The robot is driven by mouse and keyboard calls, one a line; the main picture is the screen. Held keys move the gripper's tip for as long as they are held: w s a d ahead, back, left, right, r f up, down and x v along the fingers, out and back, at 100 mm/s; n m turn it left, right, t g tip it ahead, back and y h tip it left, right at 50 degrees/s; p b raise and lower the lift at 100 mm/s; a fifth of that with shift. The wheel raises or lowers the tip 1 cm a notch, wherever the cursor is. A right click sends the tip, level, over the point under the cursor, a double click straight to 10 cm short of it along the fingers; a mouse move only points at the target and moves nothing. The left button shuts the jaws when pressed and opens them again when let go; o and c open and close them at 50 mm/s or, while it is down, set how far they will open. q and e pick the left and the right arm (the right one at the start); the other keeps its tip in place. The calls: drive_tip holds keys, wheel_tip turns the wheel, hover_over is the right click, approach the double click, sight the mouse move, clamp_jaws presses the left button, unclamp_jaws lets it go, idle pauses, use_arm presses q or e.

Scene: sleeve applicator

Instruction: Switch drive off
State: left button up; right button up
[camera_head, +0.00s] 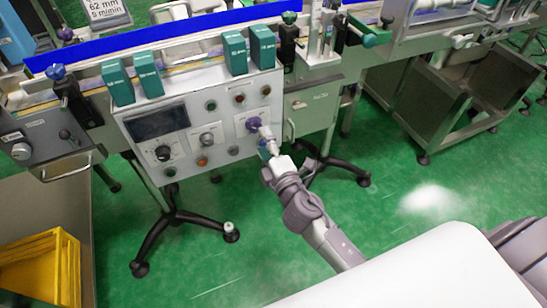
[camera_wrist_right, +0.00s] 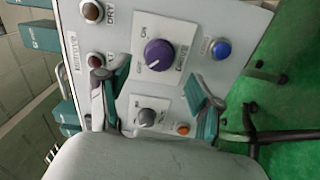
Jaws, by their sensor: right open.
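The control panel (camera_head: 205,118) is a light grey box with knobs, buttons and a dark display. A purple rotary knob (camera_head: 253,124) sits on a white label plate at its right side. In the right wrist view the purple knob (camera_wrist_right: 159,53) is just ahead of my right gripper (camera_wrist_right: 148,82), between the lines of its two spread fingers. The right gripper is open and empty, and in the head view (camera_head: 266,141) it is close in front of the panel. Whether it touches the knob cannot be told. My left gripper is not in view.
A grey knob (camera_wrist_right: 147,117), a blue button (camera_wrist_right: 220,48) and an orange button (camera_wrist_right: 183,129) are near the fingers. Teal boxes (camera_head: 234,53) line the panel's top. A yellow crate (camera_head: 40,270) stands lower left.

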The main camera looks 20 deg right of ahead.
drive_tip(key=s, duration=0.7)
drive_tip(key=shift+s+d, duration=0.15)
drive_tip(key=shift+s, duration=0.05)
